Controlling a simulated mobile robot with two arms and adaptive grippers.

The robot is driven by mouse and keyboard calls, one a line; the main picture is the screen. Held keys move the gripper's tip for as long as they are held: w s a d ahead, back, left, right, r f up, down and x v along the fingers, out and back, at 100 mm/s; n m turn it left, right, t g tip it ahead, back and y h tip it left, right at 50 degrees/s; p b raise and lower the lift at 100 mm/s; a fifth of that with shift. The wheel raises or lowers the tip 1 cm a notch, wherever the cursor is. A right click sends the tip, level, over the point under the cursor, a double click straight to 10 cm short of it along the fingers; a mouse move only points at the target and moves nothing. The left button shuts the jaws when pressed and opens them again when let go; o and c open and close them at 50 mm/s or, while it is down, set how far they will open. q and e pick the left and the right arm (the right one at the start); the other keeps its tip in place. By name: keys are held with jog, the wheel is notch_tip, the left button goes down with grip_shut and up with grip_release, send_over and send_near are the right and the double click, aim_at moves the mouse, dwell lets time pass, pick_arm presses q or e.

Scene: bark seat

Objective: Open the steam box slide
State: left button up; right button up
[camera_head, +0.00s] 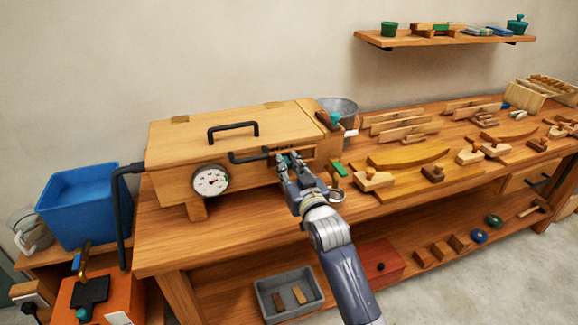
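The steam box (190,145) is a long light wooden box on the left part of the workbench. It has a black handle on its lid and a round white gauge (210,180) on its front. A dark slot with a slide (308,154) is on the front, right of a black bar handle (249,157). My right gripper (287,160) is at the slide, against the box front. A small teal piece shows between its fingers; I cannot tell whether they grip it. The fingers hide part of the slide. My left gripper is not in view.
The workbench (170,240) holds clamps, planes and curved wood to the right. A grey metal bucket (340,109) stands behind the box's right end. A blue tub (85,205) and an orange box (105,298) are at the left. A black hose runs down from the box's left end.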

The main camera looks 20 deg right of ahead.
grip_shut()
jog(key=d+p, duration=0.1)
jog(key=d, duration=0.4)
jog(key=shift+w+d+p, duration=0.1)
jog(key=shift+d+p, duration=0.1)
jog(key=shift+p, duration=0.15)
jog(key=shift+r, duration=0.1)
